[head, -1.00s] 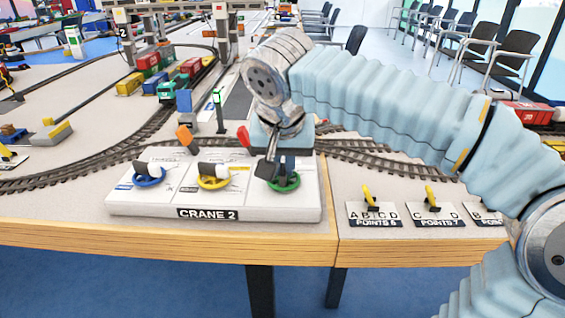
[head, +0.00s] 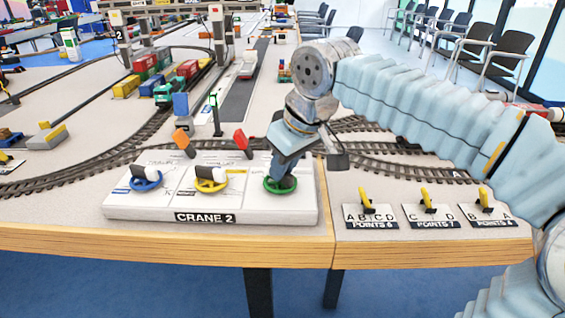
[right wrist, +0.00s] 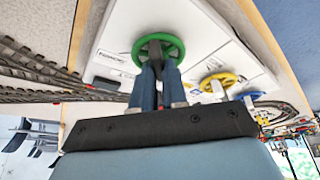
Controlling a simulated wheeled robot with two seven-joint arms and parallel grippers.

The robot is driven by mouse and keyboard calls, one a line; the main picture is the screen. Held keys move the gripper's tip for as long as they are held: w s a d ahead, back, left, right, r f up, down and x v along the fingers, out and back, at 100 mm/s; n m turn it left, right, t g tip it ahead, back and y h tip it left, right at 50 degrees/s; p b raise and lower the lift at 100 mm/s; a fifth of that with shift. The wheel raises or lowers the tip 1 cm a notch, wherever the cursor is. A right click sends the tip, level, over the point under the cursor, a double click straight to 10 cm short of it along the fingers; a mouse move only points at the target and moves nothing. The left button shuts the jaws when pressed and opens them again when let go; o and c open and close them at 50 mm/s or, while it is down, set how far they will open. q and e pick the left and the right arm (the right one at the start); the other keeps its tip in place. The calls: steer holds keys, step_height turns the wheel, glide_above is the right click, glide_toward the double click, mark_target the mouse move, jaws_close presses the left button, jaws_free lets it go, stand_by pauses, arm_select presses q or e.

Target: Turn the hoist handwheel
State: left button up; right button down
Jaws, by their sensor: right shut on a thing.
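The CRANE 2 panel (head: 240,216) sits at the table's front edge and carries blue (head: 146,179), yellow (head: 208,183) and green (head: 270,187) handwheels. My right gripper (head: 282,176) reaches down onto the green wheel and is shut on it. In the right wrist view, the two blue fingers (right wrist: 158,72) close at the middle of the green wheel (right wrist: 141,47), around a dark part that is mostly hidden. The panel's small print is too small to read, so I cannot tell which wheel is labelled hoist. My left gripper is not in view.
Orange (head: 181,139) and red (head: 242,138) levers stand behind the wheels. Yellow points levers (head: 366,198) stand on plates to the right. Curved track (head: 75,176) runs behind the panel. Gantry cranes (head: 165,30) and colored wagons stand farther back.

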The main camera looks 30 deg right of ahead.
steer(key=shift+n, duration=0.4)
steer(key=c, duration=1.2)
jaws_free()
steer(key=shift+o, duration=0.2)
steer(key=p+v, duration=0.2)
steer(key=v, duration=1.2)
steer(key=shift+d, duration=0.2)
steer(key=shift+w, duration=0.1)
